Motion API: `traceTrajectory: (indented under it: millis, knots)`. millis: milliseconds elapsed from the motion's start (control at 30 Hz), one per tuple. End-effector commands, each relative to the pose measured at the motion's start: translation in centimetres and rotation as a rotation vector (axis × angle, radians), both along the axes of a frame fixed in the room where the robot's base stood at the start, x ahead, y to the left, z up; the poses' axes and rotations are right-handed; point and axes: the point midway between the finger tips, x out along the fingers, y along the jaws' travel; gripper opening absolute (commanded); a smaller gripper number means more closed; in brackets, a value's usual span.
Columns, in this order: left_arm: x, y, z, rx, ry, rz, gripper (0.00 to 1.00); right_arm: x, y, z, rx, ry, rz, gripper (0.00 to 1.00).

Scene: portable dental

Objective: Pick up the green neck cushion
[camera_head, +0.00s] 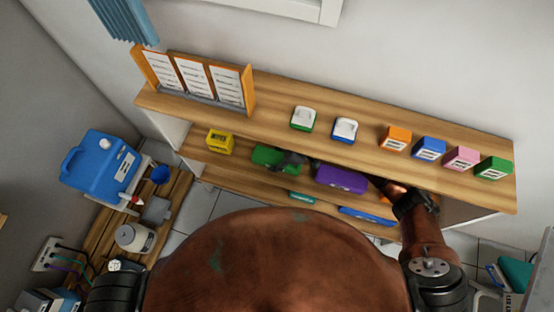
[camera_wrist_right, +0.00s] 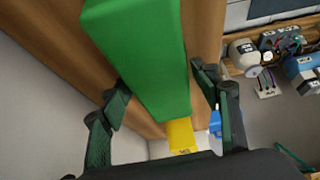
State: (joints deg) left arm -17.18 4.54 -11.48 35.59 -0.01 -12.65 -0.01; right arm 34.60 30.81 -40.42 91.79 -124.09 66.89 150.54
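The green neck cushion (camera_head: 272,156) lies on the lower shelf in the head view, partly covered by my right gripper (camera_head: 293,162). In the right wrist view, the cushion (camera_wrist_right: 150,55) is a long, smooth green block running between the two fingers of the right gripper (camera_wrist_right: 160,88). The fingers are spread, one on each side of the cushion. A narrow gap shows at the right finger; whether the left finger touches is unclear. My left gripper is not in view.
The upper shelf board (camera_head: 270,123) overhangs the cushion. A yellow box (camera_head: 219,141) stands to its left and a purple cushion (camera_head: 341,179) to its right. Small white, orange, blue, pink and green boxes stand above. A blue canister (camera_head: 100,160) is at far left.

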Motion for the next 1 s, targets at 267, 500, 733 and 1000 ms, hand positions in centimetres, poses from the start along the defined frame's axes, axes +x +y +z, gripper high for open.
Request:
traceTrajectory:
  millis: [267, 500, 733, 1000]
  knots:
    - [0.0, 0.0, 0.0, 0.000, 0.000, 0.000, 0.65, 0.0, 0.0, 0.0, 0.000, 0.000, 0.000, 0.36]
    - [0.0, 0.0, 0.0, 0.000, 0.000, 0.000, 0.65, 0.0, 0.0, 0.0, 0.001, 0.000, 0.000, 0.21]
    - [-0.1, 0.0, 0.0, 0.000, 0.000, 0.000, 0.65, 0.0, 0.0, 0.1, 0.001, 0.000, 0.000, 0.21]
    - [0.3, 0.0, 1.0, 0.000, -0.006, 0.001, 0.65, -0.4, 0.1, 1.9, 0.002, 0.000, 0.001, 0.21]
